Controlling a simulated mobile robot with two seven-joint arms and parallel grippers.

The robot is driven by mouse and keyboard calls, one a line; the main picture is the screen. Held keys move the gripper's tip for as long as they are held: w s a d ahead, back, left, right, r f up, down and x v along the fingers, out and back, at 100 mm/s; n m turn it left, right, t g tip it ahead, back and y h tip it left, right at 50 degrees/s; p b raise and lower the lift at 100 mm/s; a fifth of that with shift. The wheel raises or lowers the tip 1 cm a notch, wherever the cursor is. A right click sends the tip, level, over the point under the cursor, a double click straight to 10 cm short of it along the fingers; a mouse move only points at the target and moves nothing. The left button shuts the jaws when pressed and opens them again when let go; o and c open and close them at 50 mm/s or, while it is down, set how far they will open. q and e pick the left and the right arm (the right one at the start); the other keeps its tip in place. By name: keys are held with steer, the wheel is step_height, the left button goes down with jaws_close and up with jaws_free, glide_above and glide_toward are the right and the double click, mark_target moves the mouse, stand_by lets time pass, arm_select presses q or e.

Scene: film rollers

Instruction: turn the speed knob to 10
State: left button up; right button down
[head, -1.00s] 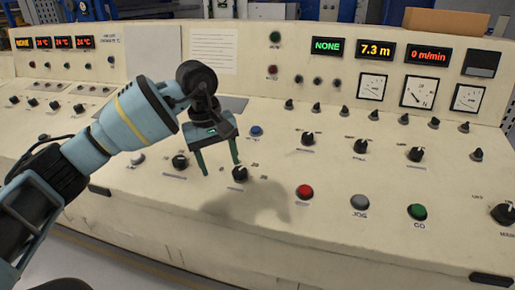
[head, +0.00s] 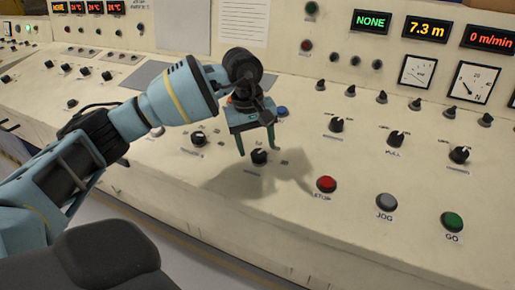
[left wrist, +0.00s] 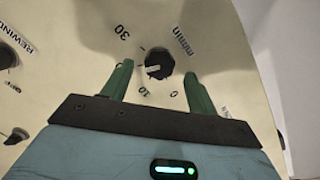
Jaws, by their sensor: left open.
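The speed knob (head: 259,157) is a small black knob on the cream sloping panel. In the left wrist view the knob (left wrist: 159,63) sits amid the marks 30, 10 and 0, and its white pointer faces left, between 30 and 10. My left gripper (head: 256,149) is open, with its green fingers pointing down close over the knob. In the left wrist view the left gripper's fingertips (left wrist: 159,71) lie on either side of the knob; contact cannot be told. The right gripper is out of view.
Another black knob (head: 198,139) and a blue button (head: 281,112) stand close by. Red STOP (head: 326,184), grey JOG (head: 385,202) and green GO (head: 452,221) buttons lie to the right. The speed display (head: 491,39) reads 0 m/min.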

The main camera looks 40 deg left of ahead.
arm_select(q)
steer(key=shift+w+d+f, duration=0.1)
steer(key=shift+w+f, duration=0.05)
steer(key=shift+f, duration=0.95)
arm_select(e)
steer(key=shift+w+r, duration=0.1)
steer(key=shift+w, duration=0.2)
arm_select(q)
steer(key=c, duration=1)
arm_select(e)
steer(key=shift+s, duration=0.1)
